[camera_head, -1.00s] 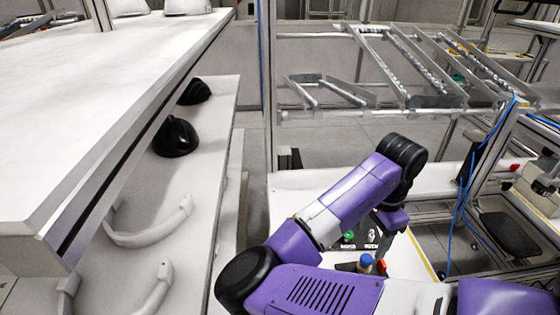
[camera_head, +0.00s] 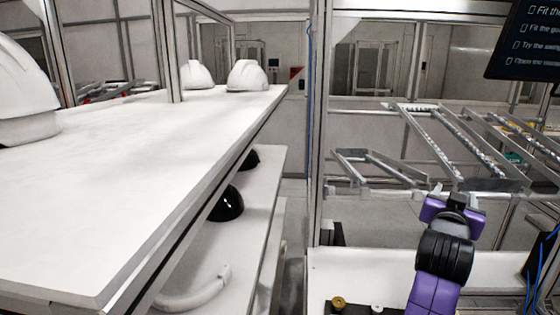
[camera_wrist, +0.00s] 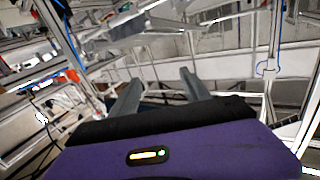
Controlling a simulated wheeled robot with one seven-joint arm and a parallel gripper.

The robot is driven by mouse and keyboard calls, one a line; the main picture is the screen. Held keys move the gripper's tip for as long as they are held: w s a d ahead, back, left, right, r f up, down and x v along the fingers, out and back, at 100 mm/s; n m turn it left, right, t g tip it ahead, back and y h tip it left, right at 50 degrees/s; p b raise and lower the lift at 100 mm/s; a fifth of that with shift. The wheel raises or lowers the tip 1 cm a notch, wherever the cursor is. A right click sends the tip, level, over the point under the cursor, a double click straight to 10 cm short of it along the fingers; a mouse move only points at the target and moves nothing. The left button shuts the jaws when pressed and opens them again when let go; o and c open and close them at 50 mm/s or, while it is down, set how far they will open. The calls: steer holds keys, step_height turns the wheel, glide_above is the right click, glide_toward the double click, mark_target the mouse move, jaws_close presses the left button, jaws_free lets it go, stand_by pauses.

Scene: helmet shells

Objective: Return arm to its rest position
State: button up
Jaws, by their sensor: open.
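My purple and black arm rises at the lower right of the head view, with my gripper (camera_head: 456,198) at its top, in front of the metal roller rack. In the wrist view my gripper (camera_wrist: 160,90) shows two grey fingers spread apart with nothing between them. The fingers point toward blurred metal framing and a pale wall. The gripper holds nothing.
A white shelf (camera_head: 130,180) on the left carries white helmet shells (camera_head: 247,76). A lower shelf holds black shells (camera_head: 228,204) and a white curved part (camera_head: 195,292). A metal post (camera_head: 318,130) and the roller rack (camera_head: 455,145) stand near my arm.

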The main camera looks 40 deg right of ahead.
steer(key=w+a+n+t+y, duration=0.2)
steer(key=w+a+n+t, duration=0.5)
steer(key=a, duration=0.3)
steer(key=w+a+n+t+y, duration=0.3)
steer(key=w+a+n+t, duration=0.2)
steer(key=a+n+t, duration=0.4)
steer(key=s+a+f+n+t+y, duration=0.1)
steer(key=a+f+y, duration=0.3)
steer(key=a, duration=0.3)
steer(key=s+a+f+n+t+y, duration=0.1)
steer(key=s+a+f+n+y, duration=0.1)
steer(key=a+f+y, duration=0.45)
steer(key=s+a+f+m+g+y, duration=0.1)
steer(key=s+a+f+g, duration=0.2)
steer(key=s+a+f, duration=0.3)
steer(key=s+a+f+m+g+y, duration=0.1)
steer(key=s+a+f+g, duration=0.2)
steer(key=s+a+f, duration=0.3)
steer(key=s+a, duration=0.5)
steer(key=s, duration=0.2)
steer(key=shift+s+a, duration=0.15)
steer(key=shift+s, duration=0.2)
